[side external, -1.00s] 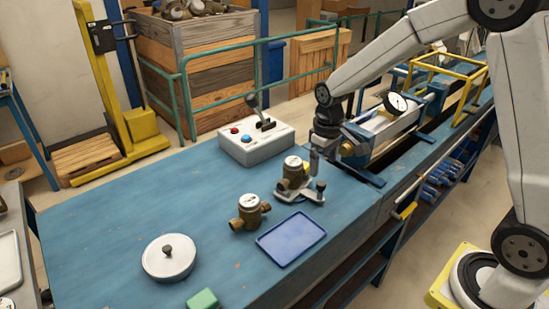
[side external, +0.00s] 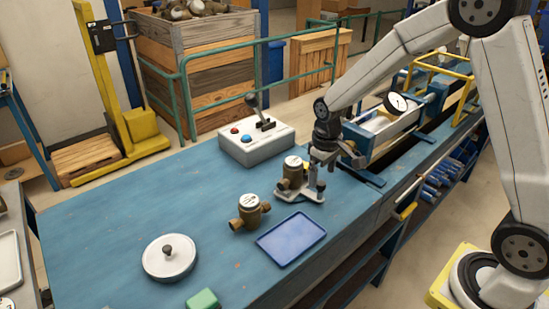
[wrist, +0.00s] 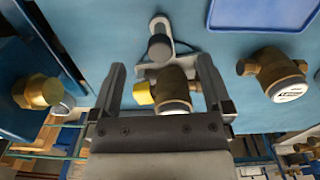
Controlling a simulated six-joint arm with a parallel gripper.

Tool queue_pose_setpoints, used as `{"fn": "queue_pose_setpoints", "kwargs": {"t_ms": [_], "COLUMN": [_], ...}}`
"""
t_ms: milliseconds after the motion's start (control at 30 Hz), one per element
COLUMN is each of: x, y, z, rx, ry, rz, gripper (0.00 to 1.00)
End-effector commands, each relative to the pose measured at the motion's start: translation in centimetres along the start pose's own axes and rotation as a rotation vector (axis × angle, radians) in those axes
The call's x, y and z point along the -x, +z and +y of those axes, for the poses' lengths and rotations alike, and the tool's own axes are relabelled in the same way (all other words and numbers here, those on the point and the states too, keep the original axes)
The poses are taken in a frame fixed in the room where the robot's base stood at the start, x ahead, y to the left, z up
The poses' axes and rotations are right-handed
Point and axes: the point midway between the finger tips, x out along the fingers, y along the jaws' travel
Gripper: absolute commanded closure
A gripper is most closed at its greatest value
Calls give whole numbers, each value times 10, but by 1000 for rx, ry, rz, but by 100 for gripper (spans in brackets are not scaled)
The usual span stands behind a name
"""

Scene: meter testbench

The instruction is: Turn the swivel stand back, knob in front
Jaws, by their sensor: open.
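The swivel stand (side external: 312,197) is a pale plate on the blue bench, with an upright dark-topped knob (side external: 321,185) at its right end in the side view. A brass meter (side external: 291,176) with a white top sits on the stand's left part. In the wrist view the knob (wrist: 160,46) is at upper centre, beyond the stand's meter (wrist: 173,84). My gripper (side external: 325,168) is open above and behind the stand. In the wrist view its two fingers (wrist: 163,72) appear on either side of the meter; contact cannot be told.
A second brass meter (side external: 250,212) and a blue tray (side external: 291,240) lie in front. A control box (side external: 256,145) with a lever stands behind left. A round white lid-like piece (side external: 169,258) and a green block (side external: 203,300) are nearer. The bench's left part is clear.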

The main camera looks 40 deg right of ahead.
Motion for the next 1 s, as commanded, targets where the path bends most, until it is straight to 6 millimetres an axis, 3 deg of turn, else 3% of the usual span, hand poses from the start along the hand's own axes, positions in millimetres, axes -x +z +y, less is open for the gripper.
{"fn": "queue_pose_setpoints", "kwargs": {"t_ms": [1000], "x": [-19], "y": [0], "z": [0], "rx": [0], "ry": [0], "rz": [0], "gripper": [0]}}
